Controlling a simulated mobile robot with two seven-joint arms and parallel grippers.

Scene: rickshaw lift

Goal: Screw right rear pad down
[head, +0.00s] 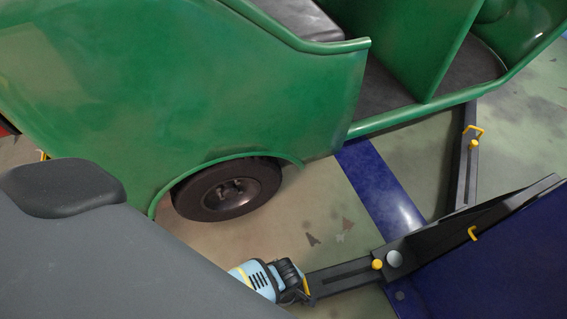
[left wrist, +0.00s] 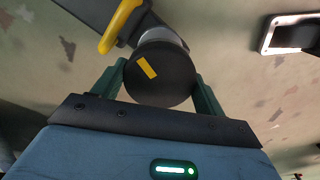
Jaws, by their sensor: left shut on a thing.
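The pad (left wrist: 158,85) is a round black disc with a yellow mark on its face, on a pale metal stem, in the left wrist view. My left gripper (left wrist: 160,72) has its green fingers on either side of the pad, shut on it. In the head view the left gripper (head: 292,277) is at the near end of a dark lift arm (head: 342,276), below and right of the rear wheel (head: 227,190). The pad is mostly hidden there. My right gripper is not in view.
A yellow handle (left wrist: 120,25) is beside the pad stem. A second lift arm (head: 463,160) reaches under the rickshaw at the right. Blue lift plates (head: 380,190) lie on the floor.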

